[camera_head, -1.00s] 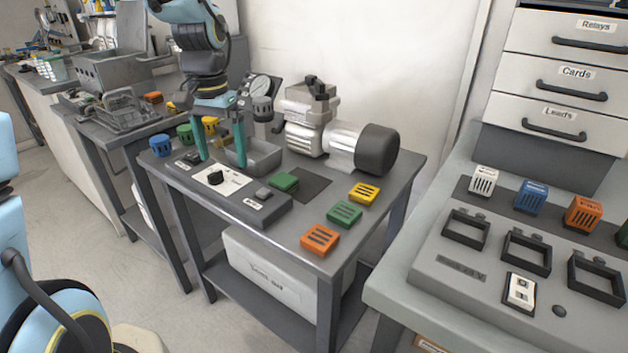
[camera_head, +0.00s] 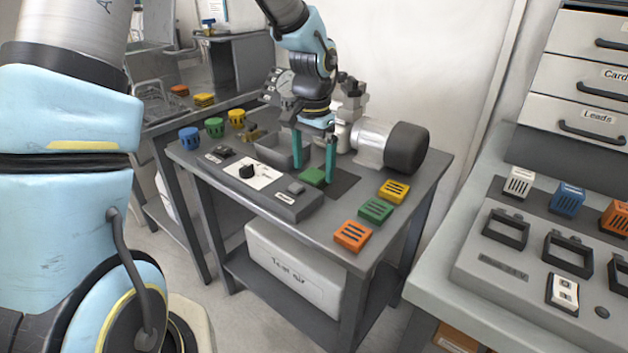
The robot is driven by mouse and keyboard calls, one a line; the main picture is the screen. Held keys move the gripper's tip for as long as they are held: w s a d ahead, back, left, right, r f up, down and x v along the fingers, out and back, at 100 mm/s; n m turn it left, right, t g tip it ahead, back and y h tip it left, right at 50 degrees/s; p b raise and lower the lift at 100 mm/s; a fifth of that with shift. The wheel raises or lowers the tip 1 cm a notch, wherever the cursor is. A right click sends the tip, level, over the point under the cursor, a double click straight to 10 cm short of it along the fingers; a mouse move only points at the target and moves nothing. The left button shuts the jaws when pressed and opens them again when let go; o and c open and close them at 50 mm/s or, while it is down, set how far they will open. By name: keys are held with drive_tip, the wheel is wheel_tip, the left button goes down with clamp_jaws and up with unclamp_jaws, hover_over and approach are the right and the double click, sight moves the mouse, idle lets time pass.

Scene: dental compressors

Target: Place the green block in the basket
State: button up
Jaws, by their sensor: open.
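A plain green block (camera_head: 313,177) lies on the middle table, beside the dark square pad. My gripper (camera_head: 314,174) is open, its two teal fingers pointing down on either side of this block in the picture. Whether the fingers touch it or how high the tips are I cannot tell. A slotted green block (camera_head: 376,210) lies at the right of the same table, between a yellow and an orange one. A wire basket (camera_head: 163,97) stands on the bench at the back left, partly cut off by my own arm.
A grey metal tray (camera_head: 268,149) sits just left of my gripper. The compressor (camera_head: 372,142) stands close behind and right. A control panel (camera_head: 262,183) lies along the table's front. Yellow (camera_head: 395,191) and orange (camera_head: 352,235) slotted blocks lie at the right.

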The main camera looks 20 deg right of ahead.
sight(313, 175)
drive_tip(key=shift+f, duration=1.6)
drive_tip(key=shift+c, duration=0.2)
clamp_jaws()
